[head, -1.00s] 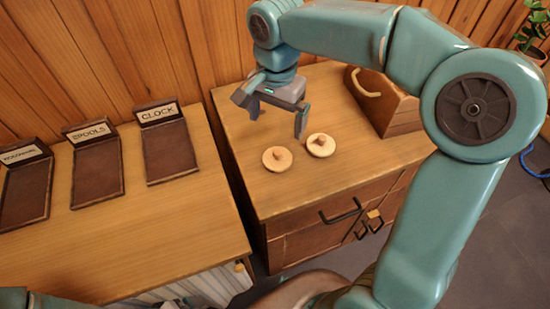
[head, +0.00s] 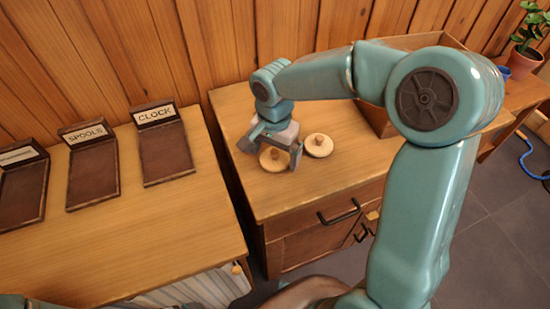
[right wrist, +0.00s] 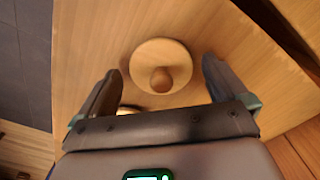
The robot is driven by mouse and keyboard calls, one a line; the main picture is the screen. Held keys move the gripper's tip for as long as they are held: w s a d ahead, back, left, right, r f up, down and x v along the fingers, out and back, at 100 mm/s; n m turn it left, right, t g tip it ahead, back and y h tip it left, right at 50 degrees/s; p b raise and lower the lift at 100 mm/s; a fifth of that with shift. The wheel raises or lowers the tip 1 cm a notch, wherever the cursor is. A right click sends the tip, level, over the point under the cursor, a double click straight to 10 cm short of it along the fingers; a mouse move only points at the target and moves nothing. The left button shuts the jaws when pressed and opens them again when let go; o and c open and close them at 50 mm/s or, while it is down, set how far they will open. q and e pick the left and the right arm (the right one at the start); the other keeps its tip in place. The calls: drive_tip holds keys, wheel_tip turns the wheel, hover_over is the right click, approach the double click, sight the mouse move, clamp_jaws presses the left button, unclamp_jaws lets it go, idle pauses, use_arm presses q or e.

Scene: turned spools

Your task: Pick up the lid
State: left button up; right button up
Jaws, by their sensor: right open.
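Two round pale wooden lids, each with a small central knob, lie on the cabinet top. The left lid (head: 273,161) is partly behind my right gripper (head: 270,157) in the head view. The right lid (head: 319,146) lies just beside it, outside the fingers. My right gripper is open, pointing down. In the right wrist view, a round lid with a knob (right wrist: 160,65) shows between the open fingers (right wrist: 161,72). A pale sliver of another object shows by the palm, mostly hidden. I see no contact with a lid. My left gripper is out of view.
The wooden cabinet (head: 310,190) has a handled front. A brown box (head: 376,122) stands at its back right, partly behind my arm. On the left table (head: 150,225) stand dark trays labelled SPOOLS (head: 92,175) and CLOCK (head: 166,153). A potted plant (head: 527,50) stands far right.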

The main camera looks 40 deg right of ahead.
drive_tip(key=c, duration=1)
